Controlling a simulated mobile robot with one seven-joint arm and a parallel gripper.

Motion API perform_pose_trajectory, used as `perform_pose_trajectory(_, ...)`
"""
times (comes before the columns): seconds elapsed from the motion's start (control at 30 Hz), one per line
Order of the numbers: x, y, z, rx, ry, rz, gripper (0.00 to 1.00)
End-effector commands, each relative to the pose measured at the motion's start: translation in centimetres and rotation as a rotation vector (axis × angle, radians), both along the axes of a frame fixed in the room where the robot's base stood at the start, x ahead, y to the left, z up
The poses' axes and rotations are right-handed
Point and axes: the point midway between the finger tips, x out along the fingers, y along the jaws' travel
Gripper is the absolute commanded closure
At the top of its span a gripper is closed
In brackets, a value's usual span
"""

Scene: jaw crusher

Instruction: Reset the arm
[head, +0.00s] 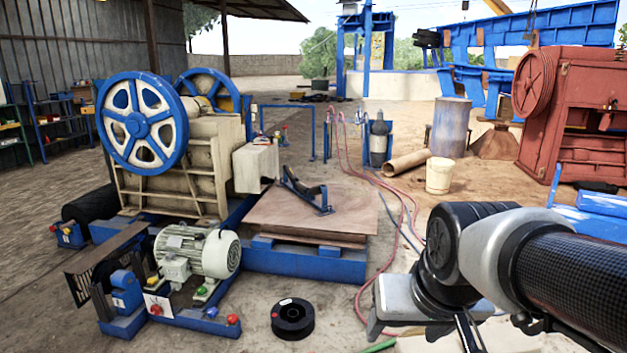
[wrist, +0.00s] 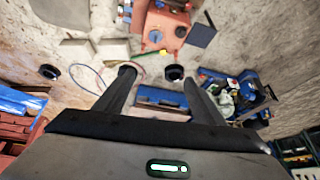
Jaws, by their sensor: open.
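My arm comes in from the right in the head view, with a dark rounded joint and a grey link. It bends down towards the bottom edge, and my fingertips cannot be made out there. In the wrist view my gripper (wrist: 158,78) shows two dark fingers spread apart with nothing held between them. Behind them, lower down, are a blue item (wrist: 160,98) and a black ring-shaped spool (wrist: 174,72). The fingers appear clear of everything.
A jaw crusher (head: 170,165) with blue flywheels stands at left, an electric motor (head: 205,252) before it. A black spool (head: 292,318) lies on the ground. Red hoses (head: 410,205) run past a white bucket (head: 439,175). A red machine (head: 580,115) stands at right.

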Motion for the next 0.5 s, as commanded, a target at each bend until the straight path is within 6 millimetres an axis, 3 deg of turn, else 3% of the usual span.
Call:
perform_pose_trajectory(0.3,-6.8,-0.7,2.1,-0.039,-0.024,0.027,0.37)
perform_pose_trajectory(0.33,-6.5,-0.6,3.9,-0.037,-0.019,0.027,0.37)
perform_pose_trajectory(0.5,-6.4,-0.6,7.5,-0.036,-0.016,0.026,0.37)
